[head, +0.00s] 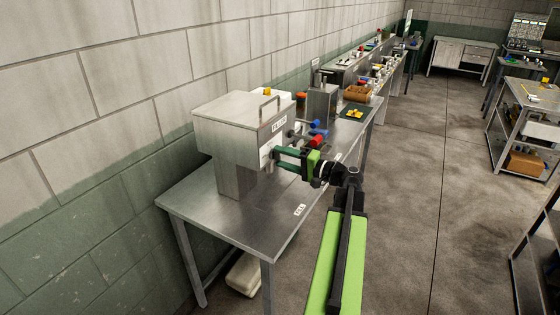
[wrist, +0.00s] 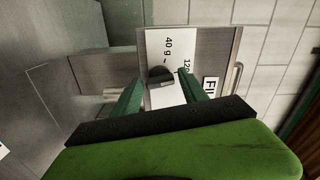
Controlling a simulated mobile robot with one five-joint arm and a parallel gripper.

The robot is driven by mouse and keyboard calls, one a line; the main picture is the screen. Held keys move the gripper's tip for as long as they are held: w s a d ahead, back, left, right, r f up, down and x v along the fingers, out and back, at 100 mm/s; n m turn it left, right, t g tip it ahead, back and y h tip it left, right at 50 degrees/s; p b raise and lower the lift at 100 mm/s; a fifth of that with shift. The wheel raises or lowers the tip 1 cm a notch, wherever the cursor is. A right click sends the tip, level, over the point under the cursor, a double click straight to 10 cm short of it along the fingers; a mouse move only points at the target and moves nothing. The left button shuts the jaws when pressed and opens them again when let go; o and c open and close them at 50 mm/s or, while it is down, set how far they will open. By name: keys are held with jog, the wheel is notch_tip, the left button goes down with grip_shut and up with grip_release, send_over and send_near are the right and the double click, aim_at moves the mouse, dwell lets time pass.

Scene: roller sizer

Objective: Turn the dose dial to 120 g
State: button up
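The dose dial (wrist: 159,77) is a small dark round knob on a white plate (wrist: 158,45) on the front of a steel machine (head: 226,129). I cannot tell how deep the fingertips reach or where the dial points. In the head view my gripper (head: 279,154) is at the machine's front and hides the dial.
The machine stands on a steel table (head: 243,218) against a block wall. Red and blue handled parts (head: 317,137) stick out just beyond my gripper. The floor at the right is open.

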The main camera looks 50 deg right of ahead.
jog(key=shift+o, duration=0.9)
jog(key=shift+a, duration=0.1)
jog(key=v, duration=1.7)
jog(key=shift+s+d, duration=0.2)
jog(key=shift+w, duration=0.1)
